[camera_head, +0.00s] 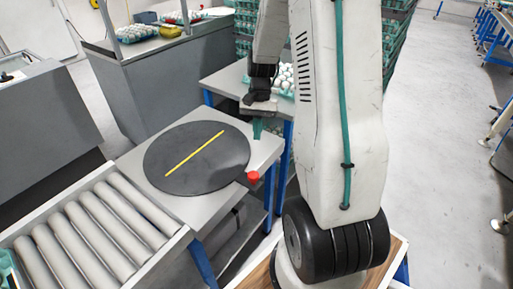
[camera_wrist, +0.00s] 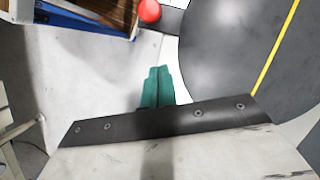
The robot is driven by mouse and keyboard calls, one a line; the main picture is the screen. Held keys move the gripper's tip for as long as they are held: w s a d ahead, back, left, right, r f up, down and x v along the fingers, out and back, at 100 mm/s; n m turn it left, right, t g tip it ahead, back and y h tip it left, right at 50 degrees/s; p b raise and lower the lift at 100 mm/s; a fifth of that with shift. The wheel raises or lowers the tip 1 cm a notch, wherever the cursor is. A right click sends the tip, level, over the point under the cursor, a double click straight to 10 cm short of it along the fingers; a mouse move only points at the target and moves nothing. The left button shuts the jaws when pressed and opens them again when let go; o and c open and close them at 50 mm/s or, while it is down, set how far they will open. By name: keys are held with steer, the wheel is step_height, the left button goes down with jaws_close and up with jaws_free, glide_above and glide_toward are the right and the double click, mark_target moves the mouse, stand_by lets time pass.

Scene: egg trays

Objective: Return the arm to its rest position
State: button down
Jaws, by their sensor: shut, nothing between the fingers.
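My arm rises at the centre right of the head view and bends down to my gripper (camera_head: 257,127), which hangs beside the right edge of the turntable table. In the wrist view the two green fingers of my gripper (camera_wrist: 158,75) lie side by side, shut and empty. My gripper is above the grey table top, a little to the side of the black round disc (camera_head: 172,178). The disc also shows in the wrist view (camera_wrist: 225,60), at the right.
A red button (camera_head: 253,177) stands at the table's right corner, close to my gripper. A roller conveyor (camera_head: 100,235) lies at the lower left. Egg trays (camera_head: 284,80) sit on a table behind my arm. Green stacked crates (camera_head: 397,30) stand at the back. The floor at right is partly clear.

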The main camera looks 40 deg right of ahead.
steer(key=shift+v, duration=1.5)
steer(key=shift+s, duration=0.1)
steer(key=s+a+r+n+t+h, duration=0.3)
steer(key=s+a+r+n, duration=0.7)
steer(key=s+a+r, duration=0.7)
steer(key=s+a, duration=0.2)
steer(key=a, duration=0.2)
steer(key=shift+a+r+n+t, duration=0.15)
steer(key=shift+r+n+t, duration=0.15)
steer(key=shift+r+n, duration=0.1)
